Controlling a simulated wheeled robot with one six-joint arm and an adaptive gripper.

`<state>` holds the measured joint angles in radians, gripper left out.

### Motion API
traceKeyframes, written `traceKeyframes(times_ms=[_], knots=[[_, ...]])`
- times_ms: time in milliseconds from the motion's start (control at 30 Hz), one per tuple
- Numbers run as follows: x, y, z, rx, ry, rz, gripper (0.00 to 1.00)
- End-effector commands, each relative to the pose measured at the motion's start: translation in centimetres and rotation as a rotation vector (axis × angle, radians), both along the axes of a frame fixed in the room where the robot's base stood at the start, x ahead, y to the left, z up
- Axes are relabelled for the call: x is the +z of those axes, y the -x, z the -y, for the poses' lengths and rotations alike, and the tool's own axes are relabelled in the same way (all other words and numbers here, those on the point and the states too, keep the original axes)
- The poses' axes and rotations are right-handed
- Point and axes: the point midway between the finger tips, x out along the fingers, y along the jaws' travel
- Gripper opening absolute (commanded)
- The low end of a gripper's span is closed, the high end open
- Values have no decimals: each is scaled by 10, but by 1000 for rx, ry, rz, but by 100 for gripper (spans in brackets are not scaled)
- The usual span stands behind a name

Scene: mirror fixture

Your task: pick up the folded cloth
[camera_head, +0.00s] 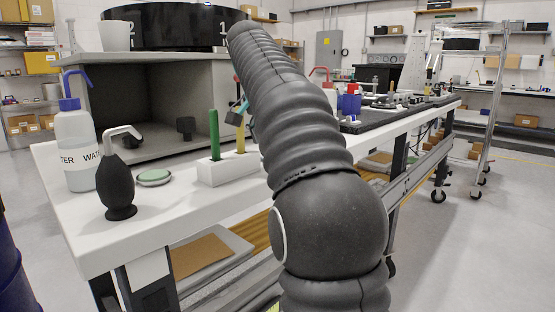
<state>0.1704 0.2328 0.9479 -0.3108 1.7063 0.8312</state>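I cannot pick out a folded cloth in this view. My arm, in a dark ribbed sleeve, rises through the middle of the picture and leans up to the left, hiding part of the bench behind it. My gripper does not show. A small dark and teal piece (238,110) shows at the left edge of my arm, and I cannot tell what it is.
The white bench (115,235) holds a water wash bottle (76,145), a black bulb blower (119,185), a round dish with a green pad (154,177) and a white block (226,169) with green and yellow sticks. A grey open-fronted cabinet (205,92) stands behind.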

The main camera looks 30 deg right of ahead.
Motion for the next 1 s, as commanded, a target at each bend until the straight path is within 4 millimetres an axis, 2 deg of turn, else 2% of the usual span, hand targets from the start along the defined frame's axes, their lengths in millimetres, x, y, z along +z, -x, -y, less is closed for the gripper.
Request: traceKeyframes(times_ms=[33,133,400,600,633,1000], knots=[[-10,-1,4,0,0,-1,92],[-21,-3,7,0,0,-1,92],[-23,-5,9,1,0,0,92],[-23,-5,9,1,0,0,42],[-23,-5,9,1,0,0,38],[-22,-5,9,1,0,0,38]])
